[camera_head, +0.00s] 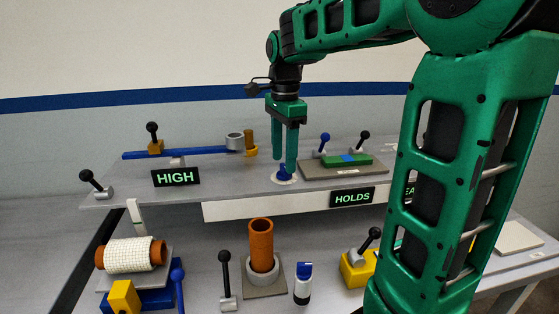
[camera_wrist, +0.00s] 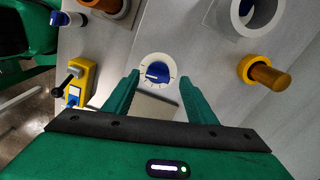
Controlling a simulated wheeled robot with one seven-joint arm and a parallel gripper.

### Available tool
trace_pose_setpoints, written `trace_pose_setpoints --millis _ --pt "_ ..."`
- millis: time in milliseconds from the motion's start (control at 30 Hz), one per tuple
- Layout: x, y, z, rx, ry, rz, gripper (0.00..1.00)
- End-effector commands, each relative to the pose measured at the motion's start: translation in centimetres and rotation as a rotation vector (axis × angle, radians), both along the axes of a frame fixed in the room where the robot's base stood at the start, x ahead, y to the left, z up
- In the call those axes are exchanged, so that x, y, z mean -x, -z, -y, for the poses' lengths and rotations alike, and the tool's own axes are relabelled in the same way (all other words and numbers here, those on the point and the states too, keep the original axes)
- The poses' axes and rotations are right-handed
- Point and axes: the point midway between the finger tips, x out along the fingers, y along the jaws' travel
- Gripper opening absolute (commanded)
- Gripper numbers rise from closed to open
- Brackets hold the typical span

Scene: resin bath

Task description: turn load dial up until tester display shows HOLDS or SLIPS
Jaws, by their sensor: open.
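The load dial (camera_head: 284,174) is a blue knob on a white round plate on the upper shelf. It also shows in the wrist view (camera_wrist: 157,72), with tick marks around it. My green gripper (camera_head: 290,168) points down over the dial with its fingers apart. In the wrist view my gripper's fingers (camera_wrist: 157,90) stand to the left and right of the dial, and I cannot tell if they touch it. The tester display (camera_head: 352,197) on the shelf's front edge reads HOLDS in green letters. The green and blue tester pad (camera_head: 347,160) lies right of the dial.
Another display (camera_head: 176,177) at left reads HIGH. A blue beam (camera_head: 176,152) with a grey ring (camera_head: 235,141) lies behind it. Black-knobbed levers stand around the shelf.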

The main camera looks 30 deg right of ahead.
Motion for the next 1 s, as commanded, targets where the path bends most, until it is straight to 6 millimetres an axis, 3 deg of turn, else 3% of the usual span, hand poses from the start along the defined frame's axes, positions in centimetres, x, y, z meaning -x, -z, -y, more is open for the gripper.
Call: trace_pose_setpoints --millis 300,500,900,933,1000 --pt "-0.3 -5.9 0.0 0.001 -0.002 0.005 0.52" --pt "-0.3 -8.5 -0.1 0.0 -0.003 0.003 0.52" --pt "-0.3 -9.3 -0.1 0.0 -0.002 0.002 0.52" --pt "-0.3 -9.3 -0.1 0.0 -0.002 0.002 0.49" --pt "-0.3 -9.3 -0.1 0.0 -0.008 0.002 0.32"
